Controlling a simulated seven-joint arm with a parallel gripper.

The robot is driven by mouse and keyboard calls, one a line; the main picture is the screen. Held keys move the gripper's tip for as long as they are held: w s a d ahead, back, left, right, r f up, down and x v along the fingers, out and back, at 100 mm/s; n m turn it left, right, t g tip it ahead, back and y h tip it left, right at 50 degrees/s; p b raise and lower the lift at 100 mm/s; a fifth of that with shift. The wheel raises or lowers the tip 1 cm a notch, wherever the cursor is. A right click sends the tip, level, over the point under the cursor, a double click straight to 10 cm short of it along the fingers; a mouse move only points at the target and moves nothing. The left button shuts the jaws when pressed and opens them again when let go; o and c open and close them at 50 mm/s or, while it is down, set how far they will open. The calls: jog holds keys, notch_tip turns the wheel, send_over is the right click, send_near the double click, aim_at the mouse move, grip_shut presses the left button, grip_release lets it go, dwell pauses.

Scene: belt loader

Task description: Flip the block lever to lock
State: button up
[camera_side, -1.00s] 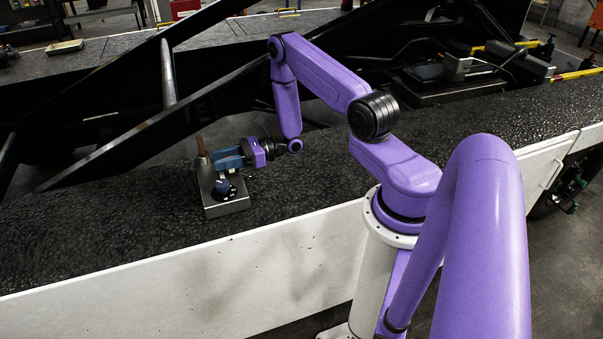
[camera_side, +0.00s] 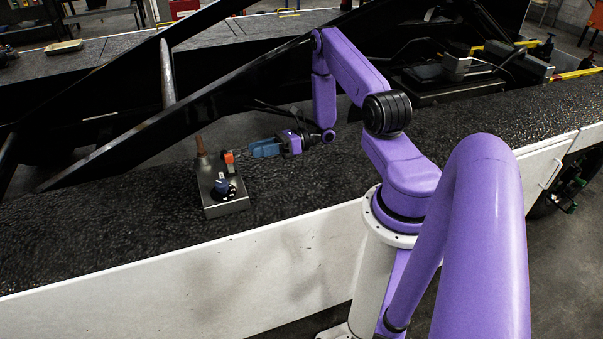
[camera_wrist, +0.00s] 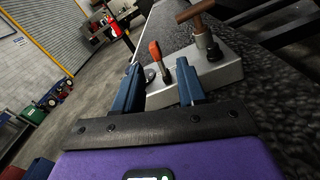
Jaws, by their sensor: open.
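A grey metal block (camera_side: 230,204) stands on the dark textured deck. It carries a small lever with an orange-red grip (camera_side: 229,157), a brown handle on a post (camera_side: 201,147) and a blue knob (camera_side: 222,187). In the wrist view the orange grip (camera_wrist: 155,50) rises from the block (camera_wrist: 222,69), beyond and between my fingertips, with the brown handle (camera_wrist: 196,11) to its right. My gripper (camera_side: 249,150) is open and empty, just right of the orange lever and apart from it. Its two blue fingers also show in the wrist view (camera_wrist: 159,78).
A black diagonal beam (camera_side: 130,148) runs behind the block. The deck (camera_side: 90,225) is clear left of the block and ends at a white side panel (camera_side: 180,265) in front. Another device (camera_side: 460,68) stands at the back right.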

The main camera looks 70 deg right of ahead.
jog(key=v, duration=0.7)
jog(key=s+a+r+n+g+y, duration=0.1)
jog(key=a+r+n+g, duration=0.2)
jog(key=a+n+g, duration=0.35)
jog(key=s+a+r+n+g+y, duration=0.1)
jog(key=a+r+n+g, duration=0.3)
jog(key=a+n+g, duration=0.3)
jog(key=s+a+r+n+g+h, duration=0.2)
jog(key=s+a+n+h, duration=0.3)
jog(key=n, duration=0.3)
jog(key=s+a+r+n+g+h, duration=0.3)
jog(key=s+a+n+g+h, duration=0.1)
jog(key=s+n+h, duration=0.3)
jog(key=shift+s+a+r+n+h, duration=0.5)
jog(key=shift+s+n, duration=0.35)
jog(key=shift+n, duration=0.4)
jog(key=shift+f, duration=0.15)
